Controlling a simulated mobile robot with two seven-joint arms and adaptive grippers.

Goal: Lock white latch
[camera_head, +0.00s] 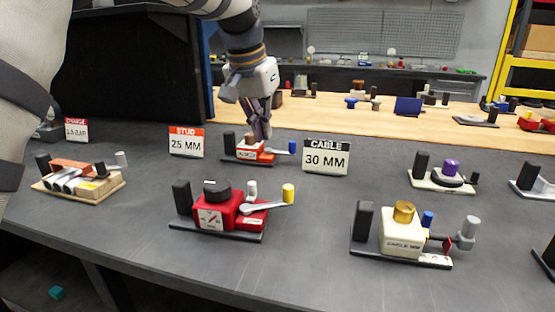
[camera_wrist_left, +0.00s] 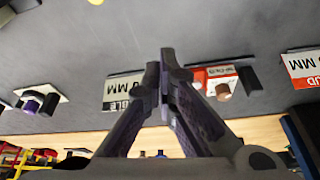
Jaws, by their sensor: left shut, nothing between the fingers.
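My left gripper (camera_head: 262,128) reaches down at the back of the dark bench, its fingers together and empty. It is over or just in front of a small red-and-white valve unit (camera_head: 243,153) on a dark base, with a blue-tipped lever (camera_head: 285,147) at its right. I cannot tell whether the fingertips touch it. In the left wrist view, the gripper (camera_wrist_left: 166,72) shows with fingers closed beside the red-and-white unit (camera_wrist_left: 213,74) with its brown knob. I cannot make out for certain which part is the white latch. My right gripper is not in view.
A "STUD 25 MM" sign (camera_head: 187,143) and a "CABLE 30 MM" sign (camera_head: 326,158) stand either side of the unit. A red valve unit (camera_head: 228,212) and a cream unit (camera_head: 402,235) stand nearer the front. A wooden bench (camera_head: 350,117) lies behind.

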